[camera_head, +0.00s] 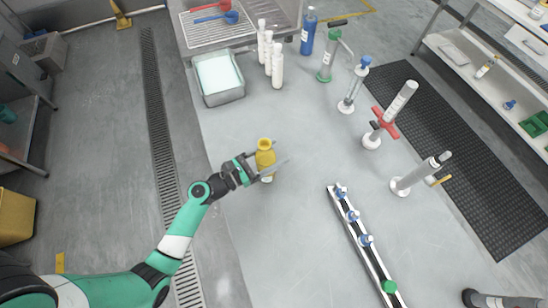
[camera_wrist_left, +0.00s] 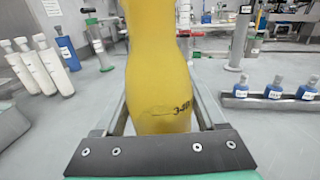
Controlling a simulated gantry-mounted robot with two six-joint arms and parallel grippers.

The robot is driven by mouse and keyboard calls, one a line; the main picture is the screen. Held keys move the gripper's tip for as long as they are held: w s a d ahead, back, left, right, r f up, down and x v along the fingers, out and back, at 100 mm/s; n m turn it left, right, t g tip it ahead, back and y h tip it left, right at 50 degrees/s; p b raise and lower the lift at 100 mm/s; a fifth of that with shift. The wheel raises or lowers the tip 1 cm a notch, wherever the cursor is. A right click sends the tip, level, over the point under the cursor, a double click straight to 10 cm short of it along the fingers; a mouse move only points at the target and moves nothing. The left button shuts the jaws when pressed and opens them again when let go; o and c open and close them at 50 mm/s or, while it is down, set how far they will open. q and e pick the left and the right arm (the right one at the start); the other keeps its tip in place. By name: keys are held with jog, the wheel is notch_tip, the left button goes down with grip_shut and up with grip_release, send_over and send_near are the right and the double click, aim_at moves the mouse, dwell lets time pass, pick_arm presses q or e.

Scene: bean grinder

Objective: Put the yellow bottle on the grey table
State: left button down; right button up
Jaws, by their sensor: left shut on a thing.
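The yellow bottle (camera_head: 265,155) stands out near the left middle of the grey table (camera_head: 290,225) in the head view. My left gripper (camera_head: 266,166) is shut on the yellow bottle, with one finger on each side of it. The bottle fills the middle of the left wrist view (camera_wrist_left: 158,75), upright between the fingers, with dark print low on its side. Whether the bottle's base touches the table cannot be told. My right gripper is not in view.
White bottles (camera_head: 277,65) and a blue bottle (camera_head: 308,32) stand at the back, beside a tray (camera_head: 218,78). Several upright devices (camera_head: 372,140) stand on the right. A rail with small blue bottles (camera_head: 352,216) lies front right. The table's middle is clear.

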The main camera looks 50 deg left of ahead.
pick_arm(q)
jog(key=shift+f, duration=0.85)
jog(key=shift+r, duration=0.15)
jog(key=shift+f, duration=0.2)
grip_release()
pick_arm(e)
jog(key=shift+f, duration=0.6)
pick_arm(q)
jog(key=shift+s+d+r, duration=0.1)
jog(key=shift+r, duration=0.1)
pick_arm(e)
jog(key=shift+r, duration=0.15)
